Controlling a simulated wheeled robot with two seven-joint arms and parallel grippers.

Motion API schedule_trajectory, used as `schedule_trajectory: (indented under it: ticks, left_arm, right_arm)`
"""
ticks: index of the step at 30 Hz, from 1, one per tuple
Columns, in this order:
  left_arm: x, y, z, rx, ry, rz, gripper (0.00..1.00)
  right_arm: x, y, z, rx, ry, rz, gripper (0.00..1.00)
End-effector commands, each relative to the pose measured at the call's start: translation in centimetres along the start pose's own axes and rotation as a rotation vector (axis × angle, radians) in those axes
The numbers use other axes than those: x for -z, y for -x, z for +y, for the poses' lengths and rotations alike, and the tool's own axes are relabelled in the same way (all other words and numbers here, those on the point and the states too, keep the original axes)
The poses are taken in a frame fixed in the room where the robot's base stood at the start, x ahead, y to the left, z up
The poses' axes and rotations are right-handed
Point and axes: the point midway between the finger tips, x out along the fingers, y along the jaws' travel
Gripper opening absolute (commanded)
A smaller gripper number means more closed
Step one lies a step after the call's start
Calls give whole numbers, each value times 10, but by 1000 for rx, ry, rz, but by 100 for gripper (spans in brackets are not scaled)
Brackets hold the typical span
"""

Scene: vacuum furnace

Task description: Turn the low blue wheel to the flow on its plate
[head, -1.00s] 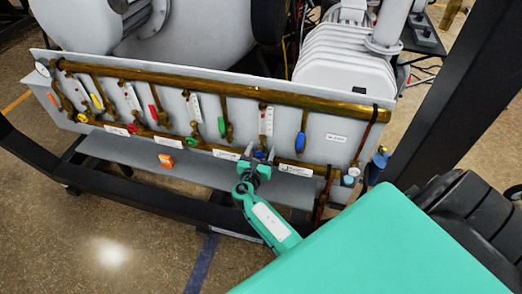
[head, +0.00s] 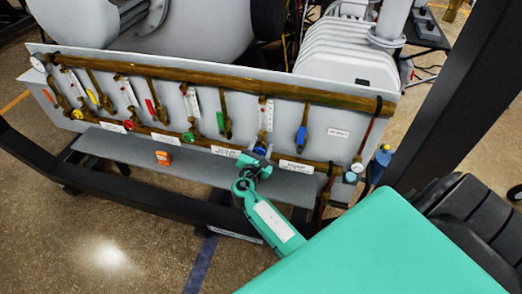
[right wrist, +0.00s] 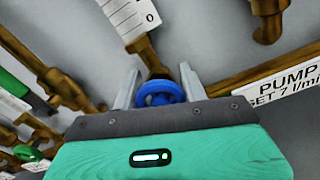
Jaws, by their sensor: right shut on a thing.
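The low blue wheel (head: 259,150) sits on the lower brass pipe, under a white flow scale (head: 266,115). My right gripper (head: 257,156) is at the wheel. In the right wrist view, the blue wheel (right wrist: 159,92) is between the two grey fingers (right wrist: 159,88), and the gripper is shut on it. A white plate (right wrist: 286,84) to the right of the wheel there reads "PUMP" and "SET 7 l/min", partly cut off. The scale (right wrist: 129,14) above the wheel shows a 0 at its lower end; its reading is too small to tell. My left gripper is out of view.
A blue lever handle (head: 301,138) hangs to the right, and a green handle (head: 221,122) to the left. A green wheel (head: 188,138) and a red wheel (head: 129,125) sit farther left on the pipe. A grey ledge (head: 200,165) runs below the panel.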

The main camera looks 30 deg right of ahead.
Motion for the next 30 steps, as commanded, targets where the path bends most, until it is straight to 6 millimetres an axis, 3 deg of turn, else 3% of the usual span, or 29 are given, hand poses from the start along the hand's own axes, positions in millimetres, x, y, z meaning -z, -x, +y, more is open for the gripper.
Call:
schedule_trajectory:
  ticks: [9, 27, 28, 30]
  left_arm:
    - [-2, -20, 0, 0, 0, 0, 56]
    - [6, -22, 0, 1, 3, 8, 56]
    - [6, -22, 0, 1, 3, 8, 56]
    - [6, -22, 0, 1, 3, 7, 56]
  right_arm:
    - [2, 0, -1, 0, -163, 0, 20]
    - [1, 0, -1, 0, -214, 2, 20]
    - [1, 0, -1, 0, -214, 2, 45]
    - [1, 0, -1, 0, -213, 2, 59]
